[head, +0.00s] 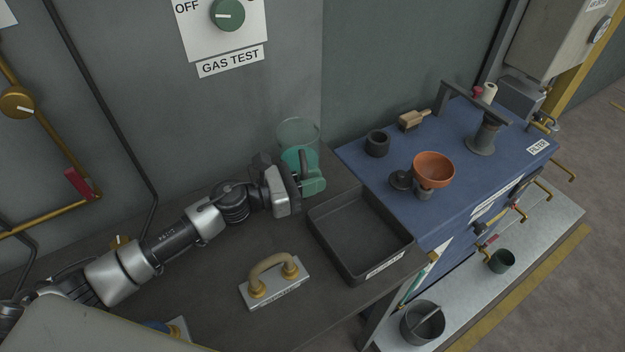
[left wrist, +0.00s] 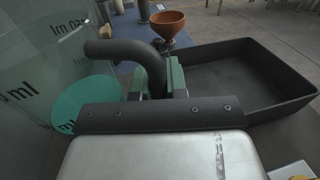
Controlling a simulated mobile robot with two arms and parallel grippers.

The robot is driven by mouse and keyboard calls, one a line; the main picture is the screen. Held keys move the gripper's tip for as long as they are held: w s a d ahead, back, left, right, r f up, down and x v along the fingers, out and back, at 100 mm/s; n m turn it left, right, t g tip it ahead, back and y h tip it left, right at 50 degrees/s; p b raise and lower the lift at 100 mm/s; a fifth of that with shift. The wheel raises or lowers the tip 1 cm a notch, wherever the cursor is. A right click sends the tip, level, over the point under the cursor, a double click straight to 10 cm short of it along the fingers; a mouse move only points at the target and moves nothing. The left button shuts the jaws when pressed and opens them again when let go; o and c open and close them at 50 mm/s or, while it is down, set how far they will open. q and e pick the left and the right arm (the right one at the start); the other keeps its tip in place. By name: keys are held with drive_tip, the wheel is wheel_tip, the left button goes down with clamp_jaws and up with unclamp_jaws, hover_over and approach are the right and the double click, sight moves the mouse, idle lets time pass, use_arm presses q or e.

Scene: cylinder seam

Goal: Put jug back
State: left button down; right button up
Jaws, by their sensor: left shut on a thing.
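The clear jug (head: 298,133) with green liquid stands upright at the back of the dark bench, close to the wall. In the left wrist view the jug (left wrist: 40,75) fills the left side, with "ml" markings and a dark curved handle (left wrist: 122,50). My left gripper (head: 310,180) is shut on the jug's handle; its green fingers (left wrist: 158,80) sit on either side of it. I cannot tell whether the jug's base touches the bench; the gripper hides part of it. My right gripper is not in view.
A dark, empty tray (head: 362,235) lies right beside the gripper. A plate with a tan handle (head: 275,277) is nearer the front. A blue cabinet (head: 480,195) at right carries an orange funnel (head: 433,169), a dark cup (head: 377,143) and a brush (head: 413,120).

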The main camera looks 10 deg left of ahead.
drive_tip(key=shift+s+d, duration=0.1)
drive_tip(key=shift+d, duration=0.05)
use_arm(q)
drive_tip(key=shift+f, duration=0.1)
drive_tip(key=c, duration=1.1)
unclamp_jaws()
drive_tip(key=shift+c, duration=0.2)
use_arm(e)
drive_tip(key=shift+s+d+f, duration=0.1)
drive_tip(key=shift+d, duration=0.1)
use_arm(q)
drive_tip(key=shift+s+a, duration=0.15)
drive_tip(key=shift+a, duration=0.05)
drive_tip(key=b+v, duration=0.4)
drive_tip(key=v, duration=0.6)
drive_tip(key=shift+s+a, duration=0.25)
drive_tip(key=shift+s+a+r, duration=0.2)
drive_tip(key=shift+s+a, duration=0.05)
drive_tip(key=shift+a, duration=0.15)
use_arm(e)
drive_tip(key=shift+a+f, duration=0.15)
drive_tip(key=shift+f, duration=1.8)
